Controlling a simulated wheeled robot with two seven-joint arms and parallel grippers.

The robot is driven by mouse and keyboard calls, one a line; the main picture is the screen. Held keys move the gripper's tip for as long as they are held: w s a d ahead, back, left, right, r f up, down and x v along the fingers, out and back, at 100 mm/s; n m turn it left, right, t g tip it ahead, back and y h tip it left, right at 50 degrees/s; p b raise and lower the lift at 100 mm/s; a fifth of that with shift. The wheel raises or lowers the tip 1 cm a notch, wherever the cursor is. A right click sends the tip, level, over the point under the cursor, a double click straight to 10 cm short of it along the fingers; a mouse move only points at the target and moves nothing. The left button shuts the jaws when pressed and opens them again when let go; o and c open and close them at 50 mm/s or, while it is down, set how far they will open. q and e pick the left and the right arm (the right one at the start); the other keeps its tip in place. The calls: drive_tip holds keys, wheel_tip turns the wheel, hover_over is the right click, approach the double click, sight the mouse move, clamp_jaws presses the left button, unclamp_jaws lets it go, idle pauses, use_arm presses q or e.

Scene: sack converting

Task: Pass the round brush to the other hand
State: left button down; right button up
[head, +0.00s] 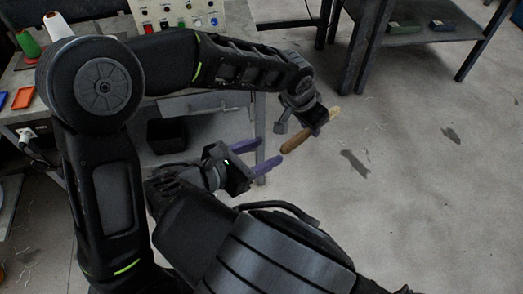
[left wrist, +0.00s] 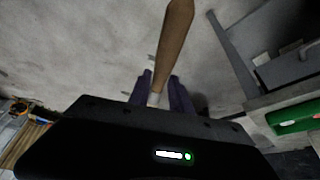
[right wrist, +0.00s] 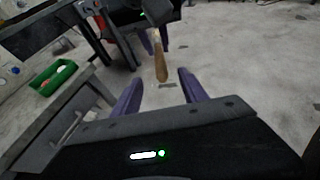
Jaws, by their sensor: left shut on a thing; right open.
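The round brush (head: 297,141) has a brown wooden handle and a pale end that sticks out past my left gripper (head: 316,119). My left gripper is shut on it near the pale end. In the left wrist view the handle (left wrist: 172,45) points away from the purple fingers (left wrist: 165,92). My right gripper (head: 269,149) is open and empty, its purple fingers pointing toward the handle's free end. In the right wrist view the handle (right wrist: 160,62) hangs ahead of the gap between the right fingers (right wrist: 160,84), apart from both.
A workbench (head: 215,82) with a control box (head: 180,14) and thread cones stands behind my left arm. A green bin (right wrist: 53,77) shows in the right wrist view. A dark table (head: 425,38) stands at the back right. The floor (head: 420,200) on the right is largely clear.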

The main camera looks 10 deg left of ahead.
sight(295, 138)
idle(0.4)
drive_tip(key=x, duration=1.1)
drive_tip(key=shift+w+d, duration=0.25)
drive_tip(key=shift+w, duration=0.1)
drive_tip(key=shift+c, duration=0.3)
clamp_jaws()
use_arm(q)
drive_tip(key=c, duration=1.1)
unclamp_jaws()
drive_tip(key=shift+r, duration=0.1)
